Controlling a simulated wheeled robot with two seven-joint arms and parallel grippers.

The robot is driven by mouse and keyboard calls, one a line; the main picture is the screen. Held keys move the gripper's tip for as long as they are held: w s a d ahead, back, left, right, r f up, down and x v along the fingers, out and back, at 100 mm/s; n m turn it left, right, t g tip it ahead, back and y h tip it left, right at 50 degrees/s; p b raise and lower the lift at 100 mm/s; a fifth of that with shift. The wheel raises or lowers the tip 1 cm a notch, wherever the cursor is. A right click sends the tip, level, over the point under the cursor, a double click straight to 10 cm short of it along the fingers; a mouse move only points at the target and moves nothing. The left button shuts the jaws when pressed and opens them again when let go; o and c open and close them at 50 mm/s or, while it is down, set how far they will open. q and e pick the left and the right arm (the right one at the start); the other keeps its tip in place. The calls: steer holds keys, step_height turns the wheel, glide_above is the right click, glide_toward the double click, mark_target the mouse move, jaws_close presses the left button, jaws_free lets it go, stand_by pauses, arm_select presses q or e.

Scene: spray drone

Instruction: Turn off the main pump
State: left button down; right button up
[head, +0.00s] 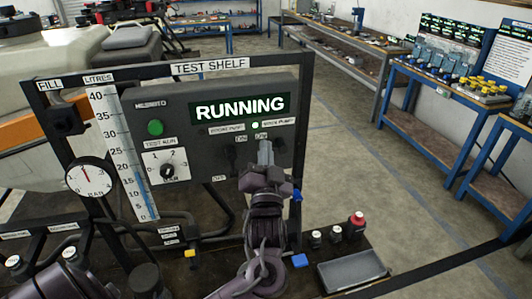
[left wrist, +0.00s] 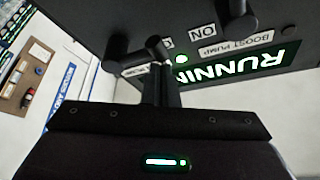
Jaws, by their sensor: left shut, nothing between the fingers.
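The dark control panel (head: 143,103) carries a lit RUNNING display (head: 240,107). Under it are a boost pump label (head: 227,128) and a main pump label (head: 279,122), with a lit green lamp (head: 255,125) between them. My left gripper (head: 265,152) is shut and empty, in front of the panel below the main pump label. In the left wrist view the panel is upside down. The shut fingertips (left wrist: 158,48) are beside a dark switch lever (left wrist: 118,45); I cannot tell whether they touch. A second lever (left wrist: 236,25) is by the boost pump label. My right gripper is not in view.
A green button (head: 155,127) and a test run dial (head: 167,171) are left of the gripper. A pressure gauge (head: 90,180) is further left. Small bottles (head: 335,233) and a grey tray (head: 352,269) stand at the lower right. Blue workbenches (head: 430,120) stand across open floor.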

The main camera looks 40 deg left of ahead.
arm_select(q)
steer(key=shift+f+n+b, duration=0.2)
steer(key=shift+n+b, duration=0.25)
steer(key=shift+n, duration=0.05)
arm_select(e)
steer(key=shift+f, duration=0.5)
